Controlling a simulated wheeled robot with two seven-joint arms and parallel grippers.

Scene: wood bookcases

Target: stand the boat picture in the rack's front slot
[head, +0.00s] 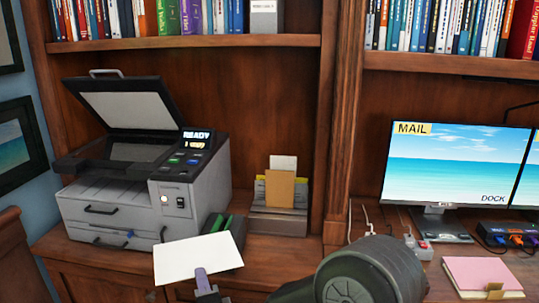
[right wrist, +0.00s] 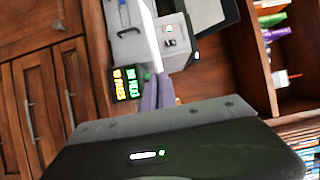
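My right gripper (head: 203,278) is shut on a white card (head: 197,257), which it holds up in front of the printer, left of the rack. The card's face toward the head camera is blank, so I cannot see a boat on it. In the right wrist view the fingers (right wrist: 158,93) pinch the card (right wrist: 151,35), seen nearly edge-on. The grey rack (head: 277,224) stands on the wooden counter right of the printer. It holds a brown envelope with white and yellow papers behind it. The card is apart from the rack. My left gripper is not in view.
A grey printer (head: 188,190) with a raised lid stands at the left. A small black box with green parts (head: 218,222) sits behind the card. A wooden upright (head: 343,130) rises right of the rack. Pink papers (head: 483,274) and a monitor (head: 455,165) are farther right.

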